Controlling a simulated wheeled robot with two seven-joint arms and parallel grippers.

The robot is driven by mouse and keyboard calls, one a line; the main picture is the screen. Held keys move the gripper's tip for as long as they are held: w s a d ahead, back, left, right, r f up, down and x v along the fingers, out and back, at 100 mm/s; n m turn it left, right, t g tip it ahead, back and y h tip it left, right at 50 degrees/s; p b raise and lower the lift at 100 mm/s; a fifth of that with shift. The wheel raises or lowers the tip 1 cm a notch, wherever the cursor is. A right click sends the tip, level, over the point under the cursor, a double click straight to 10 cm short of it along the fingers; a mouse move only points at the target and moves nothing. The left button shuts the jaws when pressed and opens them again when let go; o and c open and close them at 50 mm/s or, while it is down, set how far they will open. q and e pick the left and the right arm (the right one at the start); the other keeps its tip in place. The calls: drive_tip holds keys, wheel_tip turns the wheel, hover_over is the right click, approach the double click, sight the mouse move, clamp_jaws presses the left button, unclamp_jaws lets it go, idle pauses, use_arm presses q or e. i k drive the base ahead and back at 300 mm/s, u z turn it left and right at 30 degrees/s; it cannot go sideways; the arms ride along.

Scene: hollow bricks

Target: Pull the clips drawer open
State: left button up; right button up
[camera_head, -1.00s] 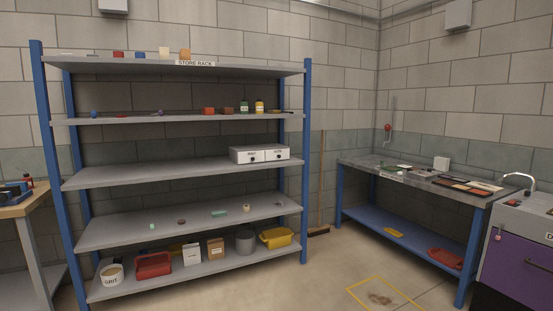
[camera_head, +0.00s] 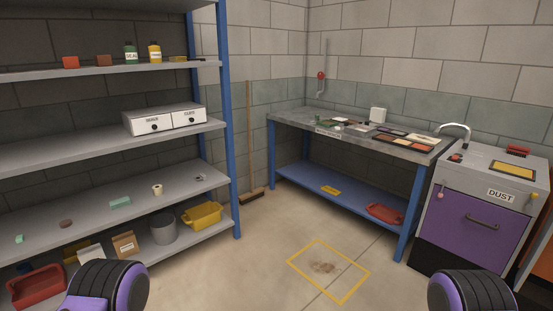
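A white two-drawer box (camera_head: 160,107) sits on the middle shelf of the grey rack, near its right end. The clips drawer (camera_head: 196,121) is the right one of the two, with a small dark knob on its front. The left drawer (camera_head: 142,129) has a similar knob and a label too small to read surely. Both drawers look shut, their fronts flush. Neither gripper is in view; only rounded black and purple parts of my arms show at the bottom edge.
The rack's blue post (camera_head: 225,130) stands just right of the box. Bottles (camera_head: 154,52) stand on the shelf above. A steel workbench (camera_head: 345,138) and a purple-fronted dust cabinet (camera_head: 480,227) stand to the right. The floor (camera_head: 245,270) between is mostly open, with a yellow-outlined square (camera_head: 328,271).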

sight(181, 119)
drive_tip(key=z, duration=0.1)
drive_tip(key=i, duration=2.5)
drive_tip(key=u, duration=0.3)
